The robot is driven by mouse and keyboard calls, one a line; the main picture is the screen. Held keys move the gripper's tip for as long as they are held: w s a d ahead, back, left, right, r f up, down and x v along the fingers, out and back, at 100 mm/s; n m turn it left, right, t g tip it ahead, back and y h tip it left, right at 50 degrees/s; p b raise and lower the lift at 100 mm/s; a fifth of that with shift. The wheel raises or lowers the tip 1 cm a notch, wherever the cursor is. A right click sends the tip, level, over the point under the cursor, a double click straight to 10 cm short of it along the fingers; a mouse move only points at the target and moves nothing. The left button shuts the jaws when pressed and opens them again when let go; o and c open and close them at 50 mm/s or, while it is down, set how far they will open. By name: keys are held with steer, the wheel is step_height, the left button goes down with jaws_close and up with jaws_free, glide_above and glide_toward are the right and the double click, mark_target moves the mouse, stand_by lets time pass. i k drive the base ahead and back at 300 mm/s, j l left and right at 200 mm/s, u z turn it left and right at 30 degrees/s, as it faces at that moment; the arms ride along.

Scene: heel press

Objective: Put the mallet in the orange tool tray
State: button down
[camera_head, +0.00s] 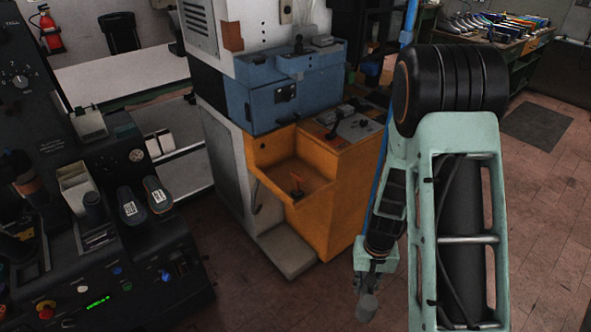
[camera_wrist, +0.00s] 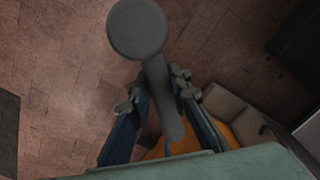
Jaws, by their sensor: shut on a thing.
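My gripper (camera_wrist: 157,88) is shut on the grey mallet (camera_wrist: 138,30). In the wrist view its round head sticks out beyond the fingers, and its handle runs back between them. In the head view my gripper (camera_head: 371,272) points down at the lower middle, and the mallet's head (camera_head: 366,306) hangs below it over the floor. The orange tool tray (camera_head: 312,208) is the open recess at the front of the orange machine base, left of my gripper and apart from it. Part of the mallet's handle is hidden by the fingers.
A blue machine unit (camera_head: 285,95) sits above and behind the tray. A grey control panel (camera_head: 355,127) tops the orange base's right part. A black machine (camera_head: 110,230) with buttons stands at the left. A grey step (camera_head: 287,255) lies below the tray. Floor (camera_head: 540,200) is clear at the right.

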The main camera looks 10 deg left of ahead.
mark_target(301, 172)
steer(key=i+l+u, duration=0.2)
steer(key=i, duration=0.7)
steer(key=i+u, duration=0.25)
steer(key=i, duration=0.15)
steer(key=i+l+u, duration=0.2)
steer(key=i, duration=0.2)
steer(key=i+l+u, duration=0.25)
steer(key=i, duration=0.15)
